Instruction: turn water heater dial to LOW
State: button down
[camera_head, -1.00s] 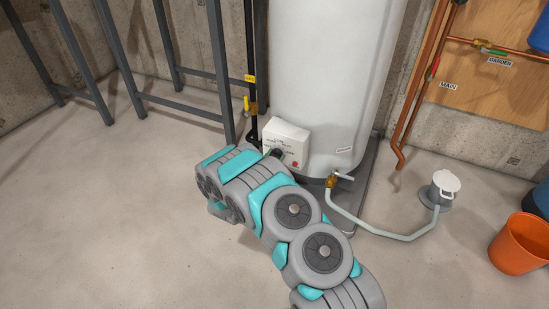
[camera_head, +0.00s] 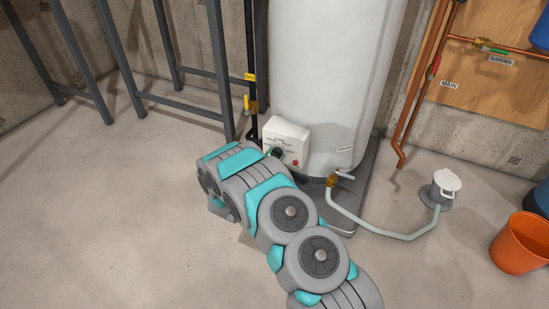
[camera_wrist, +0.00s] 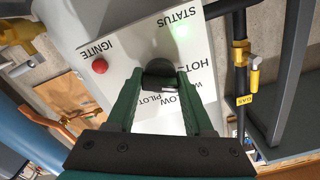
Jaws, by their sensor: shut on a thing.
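The water heater (camera_head: 330,75) is a tall white tank with a white control box (camera_head: 290,138) low on its front. The black dial (camera_wrist: 160,73) sits on the box face. My gripper (camera_wrist: 160,85) is shut on the dial, with a green finger on each side. In the wrist view the face appears upside down, with HOT, a partly hidden W label, LOW and PILOT around the dial. A small white mark shows at the dial's lower right edge, toward the W and LOW labels. In the head view my arm hides most of the dial.
A red IGNITE button (camera_wrist: 100,66) and a glowing green STATUS light (camera_wrist: 182,30) are on the box. A black gas pipe with a yellow valve (camera_head: 247,103) stands left. A drain valve (camera_head: 332,181) with a hose is right. An orange bucket (camera_head: 519,243) stands far right.

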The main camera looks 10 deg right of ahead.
jog(key=m+b, duration=0.1)
jog(key=m, duration=0.1)
jog(key=m+b, duration=0.2)
jog(key=shift+f+m, duration=0.2)
jog(key=shift+m, duration=0.2)
jog(key=m+b, duration=0.2)
jog(key=shift+m, duration=0.3)
jog(key=m+b, duration=0.1)
jog(key=m, duration=0.1)
jog(key=shift+r+m, duration=0.15)
jog(key=shift+m, duration=1.55)
jog(key=shift+d, duration=0.1)
jog(key=shift+c, duration=1.6)
grip_release()
